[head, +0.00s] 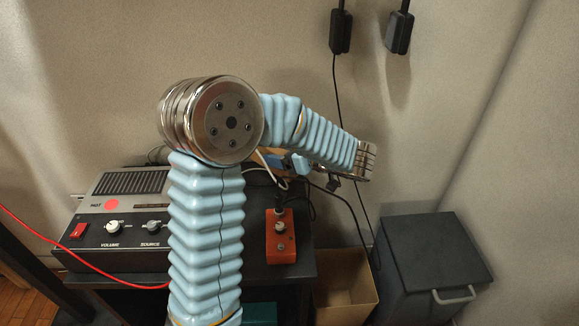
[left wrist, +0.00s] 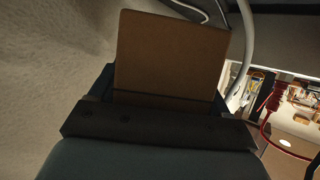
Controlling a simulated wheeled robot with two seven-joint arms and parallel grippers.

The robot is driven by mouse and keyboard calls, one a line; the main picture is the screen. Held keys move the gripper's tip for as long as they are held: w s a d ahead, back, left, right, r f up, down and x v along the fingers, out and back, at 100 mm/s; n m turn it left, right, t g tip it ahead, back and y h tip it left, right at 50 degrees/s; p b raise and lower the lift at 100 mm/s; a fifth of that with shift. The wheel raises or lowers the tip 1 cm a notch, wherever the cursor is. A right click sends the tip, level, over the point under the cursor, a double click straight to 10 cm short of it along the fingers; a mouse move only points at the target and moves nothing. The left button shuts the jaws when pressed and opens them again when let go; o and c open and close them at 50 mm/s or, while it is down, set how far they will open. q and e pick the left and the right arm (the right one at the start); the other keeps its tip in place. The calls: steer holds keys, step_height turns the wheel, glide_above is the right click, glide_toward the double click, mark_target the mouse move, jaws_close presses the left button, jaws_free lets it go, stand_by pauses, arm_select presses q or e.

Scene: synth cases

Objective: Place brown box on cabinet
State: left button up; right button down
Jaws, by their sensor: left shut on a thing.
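My left gripper (head: 298,164) is mostly hidden behind my own pale blue sleeved forearm in the head view. In the left wrist view the gripper (left wrist: 160,108) is shut on a flat-faced brown box (left wrist: 170,55), which stands out beyond the dark jaw parts. In the head view only a brown sliver, seemingly the box, shows beneath the forearm. A low black cabinet (head: 304,262) stands against the wall below the arm. I cannot tell the gap between box and cabinet top. My right gripper is not in view.
A grey amplifier (head: 118,215) with knobs fills the cabinet's left side. An orange pedal (head: 281,238) sits near its right front. An open tan bin (head: 345,287) and a dark lidded box (head: 435,255) stand to the right. Cables hang by the wall; a red cable crosses left.

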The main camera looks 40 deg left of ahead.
arm_select(q)
steer(key=w+f, duration=0.2)
steer(key=f, duration=0.1)
steer(key=shift+w+a+f, duration=0.15)
steer(key=shift+w+a, duration=0.05)
steer(key=shift+w, duration=0.2)
steer(key=shift+w+f, duration=0.15)
steer(key=shift+f, duration=1.5)
steer(key=shift+f, duration=0.15)
steer(key=o, duration=1.1)
steer(key=shift+d+r, duration=0.15)
steer(key=shift+r, duration=0.05)
steer(key=v, duration=1.1)
steer(key=shift+d, duration=0.35)
